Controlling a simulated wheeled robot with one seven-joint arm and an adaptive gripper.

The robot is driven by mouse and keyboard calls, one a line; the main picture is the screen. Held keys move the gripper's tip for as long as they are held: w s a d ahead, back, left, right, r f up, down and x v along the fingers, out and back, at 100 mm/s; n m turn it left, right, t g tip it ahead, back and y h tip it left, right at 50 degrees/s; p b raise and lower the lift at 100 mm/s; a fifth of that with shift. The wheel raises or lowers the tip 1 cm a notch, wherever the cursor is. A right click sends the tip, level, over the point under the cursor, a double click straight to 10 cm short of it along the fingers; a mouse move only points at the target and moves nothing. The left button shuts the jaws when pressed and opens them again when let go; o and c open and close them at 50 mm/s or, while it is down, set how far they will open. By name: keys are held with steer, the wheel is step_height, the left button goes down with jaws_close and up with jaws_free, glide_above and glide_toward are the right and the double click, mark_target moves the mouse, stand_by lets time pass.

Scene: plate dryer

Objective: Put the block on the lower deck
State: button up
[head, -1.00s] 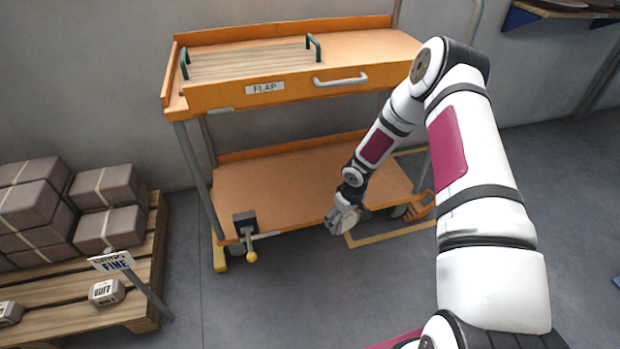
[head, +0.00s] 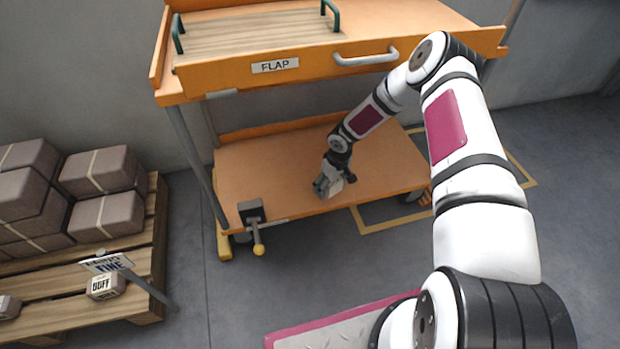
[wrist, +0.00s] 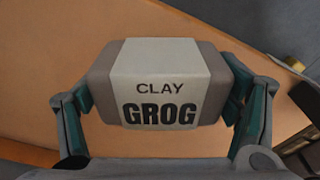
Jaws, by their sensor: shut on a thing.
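My gripper (head: 328,182) is shut on a grey-brown block (wrist: 208,62) with a pale wrap reading CLAY GROG. In the wrist view (wrist: 160,100) the fingers press on both of its ends. In the head view the gripper and block are at the lower deck (head: 265,170) of an orange cart, near its front edge and right of its middle. The block is largely hidden there by the gripper. I cannot tell whether the block touches the deck.
The upper deck has a front panel marked FLAP (head: 275,66) and a handle (head: 365,57). A dark clamp with a yellow-knobbed lever (head: 257,240) is at the lower deck's front left. A pallet (head: 150,270) of wrapped blocks stands left. The lower deck's left part is clear.

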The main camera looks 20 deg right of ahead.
steer(key=b, duration=0.3)
glide_above(308, 184)
steer(key=shift+s+d+f, duration=0.15)
steer(key=shift+s+f, duration=0.1)
steer(key=shift+f, duration=0.2)
steer(key=shift+f+b, duration=1.15)
steer(key=shift+f, duration=0.5)
steer(key=shift+f, duration=0.15)
steer(key=o, duration=1.8)
steer(key=r+p, duration=0.1)
steer(key=r, duration=0.1)
steer(key=r+p, duration=0.1)
steer(key=r, duration=0.2)
steer(key=s+r+p, duration=0.1)
steer(key=r, duration=0.1)
steer(key=shift+d+r+p, duration=0.15)
steer(key=shift+r+p, duration=0.2)
